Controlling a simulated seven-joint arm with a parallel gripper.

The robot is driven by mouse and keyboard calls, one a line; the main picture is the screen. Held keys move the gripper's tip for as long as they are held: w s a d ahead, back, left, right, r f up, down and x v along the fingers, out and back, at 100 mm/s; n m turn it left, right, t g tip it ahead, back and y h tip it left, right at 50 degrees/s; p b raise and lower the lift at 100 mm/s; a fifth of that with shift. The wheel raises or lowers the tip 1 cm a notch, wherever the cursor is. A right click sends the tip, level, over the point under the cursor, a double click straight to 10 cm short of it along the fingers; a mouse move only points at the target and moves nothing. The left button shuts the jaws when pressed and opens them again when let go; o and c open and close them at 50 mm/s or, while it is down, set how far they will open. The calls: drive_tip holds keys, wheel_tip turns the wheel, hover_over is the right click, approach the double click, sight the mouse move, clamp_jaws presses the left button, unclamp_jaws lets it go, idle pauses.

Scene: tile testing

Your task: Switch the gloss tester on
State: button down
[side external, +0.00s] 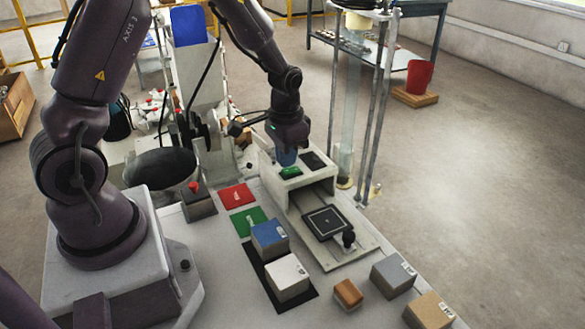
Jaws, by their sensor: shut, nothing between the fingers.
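The gloss tester (287,187) is a white housing on the bench. On its top are a green part (291,173), possibly its switch, and a dark panel (314,161). A flat base extends from its front with a black square plate (326,222) and a black knob (348,238). My gripper (287,160) points down over the top of the tester, just behind the green part. Its fingers are shut and empty. I cannot tell whether the fingertips touch the tester. The panel looks dark.
Blue (269,238), white (287,277), grey (393,274), tan (429,311) and orange-brown (348,293) blocks sit on the bench. A red card (237,195) and green card (249,220) lie left of the tester. A red-button box (198,202) and clear column (351,110) stand nearby.

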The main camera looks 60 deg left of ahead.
sight(286, 171)
drive_tip(key=shift+f, duration=0.95)
idle(0.3)
drive_tip(key=shift+r, duration=3.55)
drive_tip(key=s+d+r+t, duration=0.2)
drive_tip(key=s+d+r, duration=0.2)
drive_tip(key=s+r, duration=0.4)
drive_tip(key=s+d+r+t, duration=0.3)
drive_tip(key=s+d+r, duration=0.2)
drive_tip(key=s+r, duration=0.2)
wheel_tip(286, 171, up, 2)
drive_tip(key=shift+s+d+r+t, duration=0.2)
drive_tip(key=shift+s+t, duration=0.1)
drive_tip(key=shift+s, duration=0.1)
